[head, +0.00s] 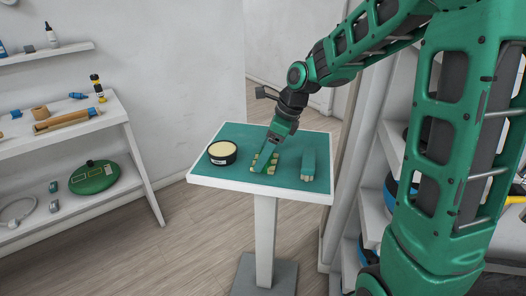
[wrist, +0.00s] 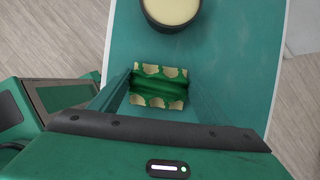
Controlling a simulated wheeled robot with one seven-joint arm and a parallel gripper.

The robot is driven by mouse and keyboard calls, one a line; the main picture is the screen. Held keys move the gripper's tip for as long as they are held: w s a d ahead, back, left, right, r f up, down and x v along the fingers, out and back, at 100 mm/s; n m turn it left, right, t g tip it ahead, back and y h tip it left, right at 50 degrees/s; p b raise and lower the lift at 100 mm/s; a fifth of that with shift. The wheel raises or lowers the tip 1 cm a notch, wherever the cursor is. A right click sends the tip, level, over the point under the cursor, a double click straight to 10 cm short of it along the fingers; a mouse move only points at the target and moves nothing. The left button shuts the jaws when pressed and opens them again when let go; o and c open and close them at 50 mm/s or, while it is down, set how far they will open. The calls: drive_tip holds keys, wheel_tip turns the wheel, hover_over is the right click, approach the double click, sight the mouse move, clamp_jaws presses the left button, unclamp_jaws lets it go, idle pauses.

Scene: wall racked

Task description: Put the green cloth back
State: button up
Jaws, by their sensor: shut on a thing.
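The green cloth (wrist: 160,86), folded with cream scalloped patches along its edges, sits between the two fingers of my gripper (wrist: 160,92) in the wrist view. In the head view my gripper (head: 264,164) points down over the small table, shut on the cloth (head: 272,168). The fingers hide part of the cloth there. The cloth is at or just above the teal table top (head: 235,176); I cannot tell if it touches.
A round black tin with a cream top (head: 222,152) stands left of the cloth. A green block-like thing with a pale base (head: 308,163) stands to its right. White shelves (head: 70,130) hold tools at the left. Another rack (head: 388,145) is at the right, partly behind my arm.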

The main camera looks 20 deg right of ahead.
sight(272, 162)
drive_tip(key=o, duration=0.9)
drive_tip(key=shift+f, duration=0.1)
drive_tip(key=shift+f, duration=0.2)
drive_tip(key=shift+w+a+r+v, duration=0.1)
drive_tip(key=shift+a+v, duration=0.05)
drive_tip(key=shift+v, duration=1.7)
drive_tip(key=shift+w+a+r+v, duration=0.1)
drive_tip(key=shift+w+a+v, duration=0.1)
drive_tip(key=shift+v, duration=1.6)
drive_tip(key=shift+w+a+r+v, duration=0.1)
drive_tip(key=shift+a+v, duration=0.05)
drive_tip(key=shift+v, duration=1.7)
drive_tip(key=s+d+f+n+g+h, duration=0.1)
drive_tip(key=s+d+n, duration=0.4)
drive_tip(key=s, duration=0.5)
drive_tip(key=s+d+f+n+h, duration=0.1)
drive_tip(key=s+d+f+n, duration=0.3)
drive_tip(key=s+n, duration=0.3)
drive_tip(key=s+d+f+n+g+h, duration=0.1)
drive_tip(key=s+d+f+n, duration=0.2)
drive_tip(key=s, duration=1)
drive_tip(key=shift+d+n+g+h, duration=0.3)
drive_tip(key=shift+d+n+h, duration=0.1)
drive_tip(key=shift+d+n, duration=1.05)
